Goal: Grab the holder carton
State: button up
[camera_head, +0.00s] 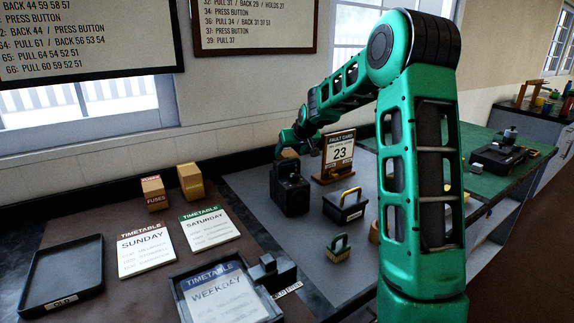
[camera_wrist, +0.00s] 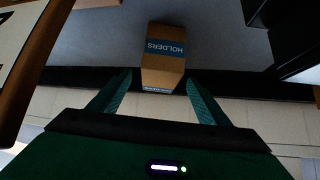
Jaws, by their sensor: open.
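The holder carton (camera_wrist: 165,62) is a brown cardboard box with a blue band reading HOLDERS, upside down in the wrist view. My gripper (camera_wrist: 158,82) is open, with its two green fingers on either side of the carton's near end. Small gaps seem to show between fingers and carton; I cannot tell whether either touches. In the head view my gripper (camera_head: 292,146) is at the back of the grey worktop, behind a black block, and mostly hides the carton.
A black block (camera_head: 290,190) stands in front of my gripper, and the FAULT CARD stand (camera_head: 338,155) is close on its right. A fuses carton (camera_head: 154,193) and another carton (camera_head: 191,182) stand left.

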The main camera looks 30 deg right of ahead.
aim_at(288, 152)
jog(key=shift+w+r+x, duration=0.1)
jog(key=shift+x, duration=1.15)
jog(key=shift+w+r+x, duration=0.15)
jog(key=shift+x, duration=1.15)
jog(key=c, duration=1.3)
